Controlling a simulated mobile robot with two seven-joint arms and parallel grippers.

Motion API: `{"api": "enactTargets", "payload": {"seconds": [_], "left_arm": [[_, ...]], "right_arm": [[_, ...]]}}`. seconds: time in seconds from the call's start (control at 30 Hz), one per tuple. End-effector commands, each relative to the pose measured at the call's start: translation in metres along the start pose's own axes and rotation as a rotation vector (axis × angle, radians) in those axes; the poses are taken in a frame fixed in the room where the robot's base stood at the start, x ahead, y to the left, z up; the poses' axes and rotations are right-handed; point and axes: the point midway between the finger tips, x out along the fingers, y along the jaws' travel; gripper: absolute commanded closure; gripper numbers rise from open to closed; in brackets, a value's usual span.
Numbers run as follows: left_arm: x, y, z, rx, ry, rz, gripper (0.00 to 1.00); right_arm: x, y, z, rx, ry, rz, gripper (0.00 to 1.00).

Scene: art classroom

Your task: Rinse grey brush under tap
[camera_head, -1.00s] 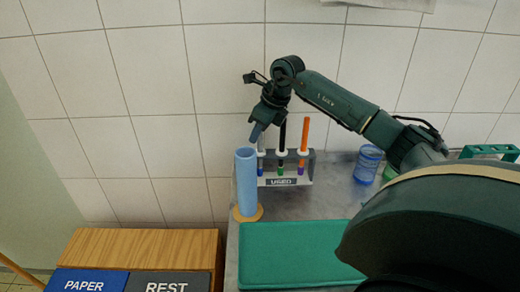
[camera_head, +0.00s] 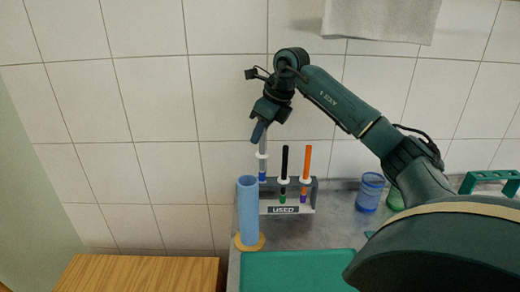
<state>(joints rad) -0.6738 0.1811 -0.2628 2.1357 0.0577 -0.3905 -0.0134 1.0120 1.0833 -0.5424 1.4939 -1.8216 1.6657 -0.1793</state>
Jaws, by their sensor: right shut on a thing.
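My right gripper (camera_head: 259,132) is shut on the top of the grey brush (camera_head: 263,147). The brush hangs upright, with a white collar and a blue tip, higher than the other brushes of the rack labelled USED (camera_head: 284,210). A black brush (camera_head: 284,163) with a green tip and an orange brush (camera_head: 307,162) with a purple tip stand in that rack. No tap is in view. My left gripper is not in view.
A tall blue cylinder (camera_head: 248,212) on a round tan base stands left of the rack, close to the brush. A blue cup (camera_head: 370,192) stands to the right. A green mat (camera_head: 298,270) lies in front. A wooden cabinet (camera_head: 135,275) is at lower left.

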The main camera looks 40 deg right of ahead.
Motion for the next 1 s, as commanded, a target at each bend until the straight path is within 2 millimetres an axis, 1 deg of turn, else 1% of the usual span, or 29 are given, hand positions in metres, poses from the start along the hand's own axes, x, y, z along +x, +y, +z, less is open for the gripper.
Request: {"api": "enactTargets", "payload": {"seconds": [0.03,0.1,0.27,0.6,1.0], "left_arm": [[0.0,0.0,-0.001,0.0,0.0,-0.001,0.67],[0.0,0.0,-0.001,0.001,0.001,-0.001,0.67],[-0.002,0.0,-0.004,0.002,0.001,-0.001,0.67],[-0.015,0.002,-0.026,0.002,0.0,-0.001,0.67],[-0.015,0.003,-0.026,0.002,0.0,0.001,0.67]], "right_arm": [[-0.007,0.0,0.003,0.0,-0.001,0.0,1.0],[-0.012,0.0,0.006,0.0,-0.001,0.0,1.0],[-0.019,0.0,0.008,0.001,0.002,0.001,1.0],[-0.043,0.0,0.018,0.0,0.001,0.001,1.0],[-0.043,0.0,0.018,0.0,0.001,0.001,1.0]]}}
